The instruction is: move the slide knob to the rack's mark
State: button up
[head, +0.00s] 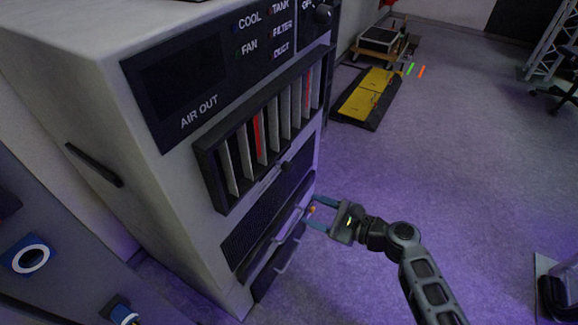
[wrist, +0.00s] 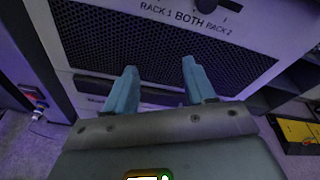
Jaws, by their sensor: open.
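In the wrist view the dark knob (wrist: 231,5) is cut by the top edge.
The grey cabinet (head: 85,95) carries a vent with two red slats (head: 257,138), a dark grille and protruding handles (head: 290,248) low down. A yellow and black ramp (head: 366,95) lies on the floor behind. Floor right of the cabinet is mostly clear.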

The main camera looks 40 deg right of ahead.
aim_at(292, 169)
jog(key=w+d+r+m+t+y, duration=0.1)
jog(key=w+d+r+m+t, duration=0.15)
jog(key=w+r, duration=0.25)
jog(key=shift+g, duration=0.25)
jog(key=x, duration=0.7)
jog(key=shift+w+d+r, duration=0.15)
jog(key=shift+w, duration=0.1)
grip_shut()
